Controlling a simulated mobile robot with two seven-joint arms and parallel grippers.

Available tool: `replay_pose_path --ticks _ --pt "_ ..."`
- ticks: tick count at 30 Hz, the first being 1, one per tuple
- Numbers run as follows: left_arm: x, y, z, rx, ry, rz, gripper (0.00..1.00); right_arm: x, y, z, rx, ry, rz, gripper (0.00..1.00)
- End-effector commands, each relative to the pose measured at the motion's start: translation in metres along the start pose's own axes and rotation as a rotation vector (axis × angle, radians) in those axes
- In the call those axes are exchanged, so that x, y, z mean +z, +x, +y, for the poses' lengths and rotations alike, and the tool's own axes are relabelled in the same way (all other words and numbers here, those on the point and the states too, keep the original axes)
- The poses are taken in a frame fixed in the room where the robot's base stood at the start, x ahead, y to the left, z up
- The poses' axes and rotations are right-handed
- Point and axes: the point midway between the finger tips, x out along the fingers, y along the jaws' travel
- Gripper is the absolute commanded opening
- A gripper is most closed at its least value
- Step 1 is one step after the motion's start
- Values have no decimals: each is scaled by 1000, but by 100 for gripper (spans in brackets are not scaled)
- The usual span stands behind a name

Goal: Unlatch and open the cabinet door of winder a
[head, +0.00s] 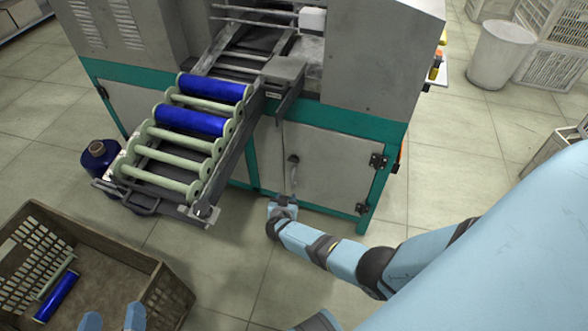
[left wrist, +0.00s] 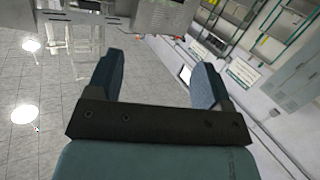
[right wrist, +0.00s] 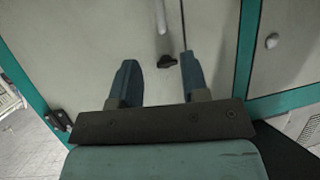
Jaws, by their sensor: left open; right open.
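The cabinet door (head: 328,165) of the winder (head: 375,60) is a grey panel in a teal frame, and it looks shut. Its hinges (head: 378,160) are on the right edge. A dark latch piece (head: 293,158) with a pale bar handle (head: 293,180) below it sits near the left edge. My right gripper (head: 283,203) is open and empty, low in front of the door. In the right wrist view the dark latch piece (right wrist: 166,61) shows between the fingertips' directions, just beyond them. My left gripper (head: 112,319) is open and empty over the crate; its spread fingers (left wrist: 158,82) show in the left wrist view.
A sloped rack (head: 165,160) carries blue and empty bobbins, left of the door. A brown crate (head: 165,290) with a blue bobbin (head: 56,297) stands at lower left. A blue spool (head: 98,155) stands beside the rack. The floor right of the winder is mostly clear.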

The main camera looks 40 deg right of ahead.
Motion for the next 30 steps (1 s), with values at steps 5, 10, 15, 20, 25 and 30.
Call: replay_pose_path --ticks 5,10,15,20,25,30 --pt "0 0 2 4 -3 10 74 4 2 0 0 -2 -3 42" --pt "-14 2 9 33 -13 94 74 6 19 0 0 -2 -1 42" --pt "-43 2 24 96 -36 260 74 8 50 0 0 -2 0 42" --pt "-42 3 31 139 -54 304 74 9 84 0 1 -2 0 42" --pt "-13 11 29 153 -54 202 74 8 113 0 1 -3 0 42" --pt "8 16 28 162 -49 120 74 6 130 0 0 -2 -1 42"
